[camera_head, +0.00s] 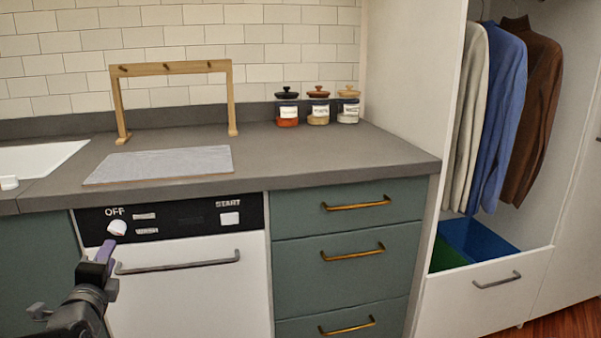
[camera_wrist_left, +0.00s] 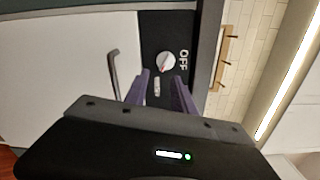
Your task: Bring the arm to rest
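My left gripper (camera_head: 106,250) is in front of the dishwasher's black control panel (camera_head: 170,216), just below the white knob (camera_head: 117,228) under the "OFF" label. In the left wrist view its two purple fingers (camera_wrist_left: 161,84) stand apart with nothing visible between them. The knob (camera_wrist_left: 167,62) shows just beyond the fingertips, with a red mark on it. I cannot tell whether the fingers touch the knob. My right arm and gripper are not in view.
The dishwasher handle (camera_head: 178,266) is close to the left gripper, and the dark counter (camera_head: 300,160) juts out above. Green drawers (camera_head: 335,253) with brass handles stand to the right. An open wardrobe has hanging clothes (camera_head: 500,100) and a pulled-out white drawer (camera_head: 485,300).

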